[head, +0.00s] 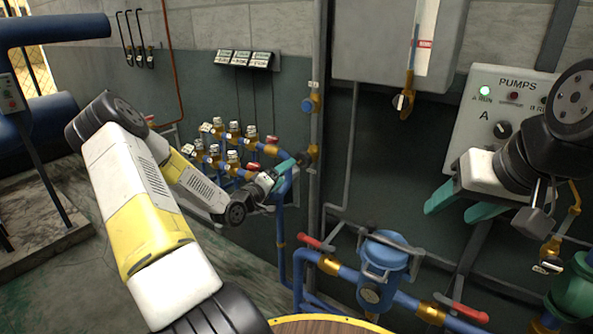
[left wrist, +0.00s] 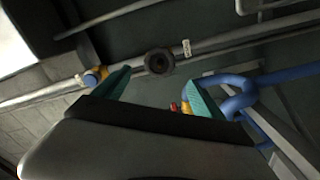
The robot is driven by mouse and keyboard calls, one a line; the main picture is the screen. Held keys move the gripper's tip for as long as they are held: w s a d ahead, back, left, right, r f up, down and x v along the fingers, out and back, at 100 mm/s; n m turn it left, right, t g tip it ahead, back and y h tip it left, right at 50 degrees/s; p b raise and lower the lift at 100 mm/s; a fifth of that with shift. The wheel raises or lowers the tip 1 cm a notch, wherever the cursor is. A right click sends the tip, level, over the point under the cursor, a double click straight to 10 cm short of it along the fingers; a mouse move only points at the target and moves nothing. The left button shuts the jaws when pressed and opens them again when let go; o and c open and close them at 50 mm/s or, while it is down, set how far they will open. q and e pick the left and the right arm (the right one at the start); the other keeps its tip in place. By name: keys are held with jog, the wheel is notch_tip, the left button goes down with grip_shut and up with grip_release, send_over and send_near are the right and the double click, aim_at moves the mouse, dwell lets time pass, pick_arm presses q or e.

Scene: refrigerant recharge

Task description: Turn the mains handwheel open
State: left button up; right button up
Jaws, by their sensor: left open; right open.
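A small dark round handwheel (head: 313,152) sits on the grey vertical pipe in the head view. It also shows in the left wrist view as a black wheel (left wrist: 159,61) with a round hub, beyond and between my fingertips. I take it for the mains handwheel; its label is not readable. My left gripper (head: 285,170) is just left of the wheel, its teal fingers pointing toward it. In the left wrist view the left gripper (left wrist: 157,82) is open and empty, with the wheel apart from the fingers. My right gripper (head: 463,206) is open and empty in front of the pump panel.
Blue pipes and several brass valves (head: 232,150) crowd the wall beside my left arm. A blue-handled valve (head: 308,105) is higher on the same pipe. A blue strainer (head: 388,255) and red-handled valves (head: 465,312) stand below. The pump panel (head: 485,112) is at the right.

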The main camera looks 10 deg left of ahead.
pick_arm(q)
jog(key=x, duration=0.9)
jog(key=shift+w, duration=0.15)
jog(key=shift+c, duration=0.2)
jog(key=c, duration=1.4)
jog(key=shift+n, duration=0.5)
jog(key=o, duration=1.4)
jog(key=shift+o, duration=0.2)
send_near(301, 161)
jog(key=shift+w+d+r, duration=0.1)
jog(key=shift+w+d, duration=0.1)
jog(key=shift+w, duration=0.45)
